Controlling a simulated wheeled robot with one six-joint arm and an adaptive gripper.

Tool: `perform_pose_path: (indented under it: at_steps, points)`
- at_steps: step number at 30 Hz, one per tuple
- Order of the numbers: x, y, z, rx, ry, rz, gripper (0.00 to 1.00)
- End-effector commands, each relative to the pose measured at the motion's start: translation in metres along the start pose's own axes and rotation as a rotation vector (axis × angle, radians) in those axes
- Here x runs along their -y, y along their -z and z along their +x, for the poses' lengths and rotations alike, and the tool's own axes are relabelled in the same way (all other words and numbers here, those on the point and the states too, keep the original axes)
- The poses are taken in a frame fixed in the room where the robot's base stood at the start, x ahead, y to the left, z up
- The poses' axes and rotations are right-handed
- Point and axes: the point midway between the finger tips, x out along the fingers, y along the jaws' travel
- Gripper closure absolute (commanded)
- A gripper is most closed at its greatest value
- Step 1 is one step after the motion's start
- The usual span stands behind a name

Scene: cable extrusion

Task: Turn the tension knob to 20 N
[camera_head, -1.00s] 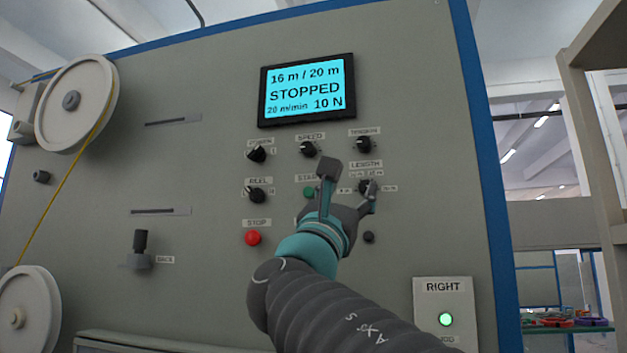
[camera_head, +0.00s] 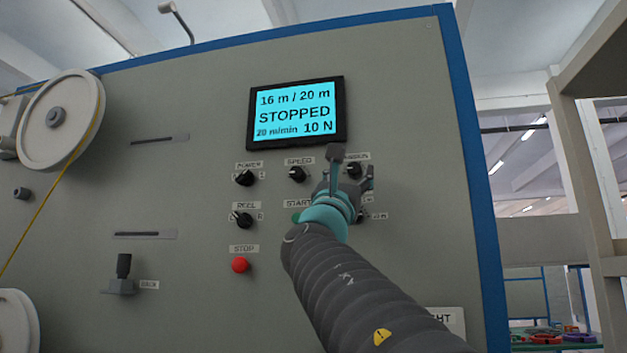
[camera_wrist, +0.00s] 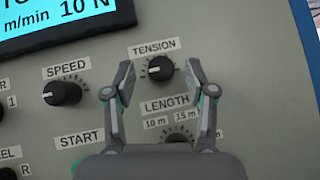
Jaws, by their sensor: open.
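The black tension knob (camera_wrist: 160,68) sits under its TENSION label in the wrist view, with a dial scale around it. In the head view the tension knob (camera_head: 353,170) shows just beyond my gripper (camera_head: 354,168). My gripper (camera_wrist: 158,80) is open, with one finger on each side of the tension knob and nothing held. I cannot tell whether the fingers reach the knob's depth. The display (camera_head: 295,112) reads 16 m / 20 m, STOPPED, 20 m/min and 10 N.
The speed knob (camera_wrist: 62,92) is left of my gripper. The length knob (camera_wrist: 178,137) is below the tension knob, partly hidden by my gripper. The power knob (camera_head: 245,178), reel knob (camera_head: 242,220) and red stop button (camera_head: 240,265) are farther left.

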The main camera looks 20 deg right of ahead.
Motion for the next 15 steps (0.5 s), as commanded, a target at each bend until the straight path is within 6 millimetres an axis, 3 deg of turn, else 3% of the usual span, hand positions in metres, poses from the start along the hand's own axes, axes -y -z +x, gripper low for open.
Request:
perform_pose_path:
  at_steps: [4, 13, 14, 15]
  points:
    - [0.0003, -0.0005, 0.0102, 0.000, 0.000, -0.001, 0.44]
    - [0.0002, 0.0004, 0.0115, 0.000, 0.000, 0.000, 0.44]
    - [0.0002, 0.0003, 0.0115, 0.000, 0.000, 0.000, 0.47]
    - [0.0002, 0.0003, 0.0114, 0.000, 0.000, 0.000, 0.57]
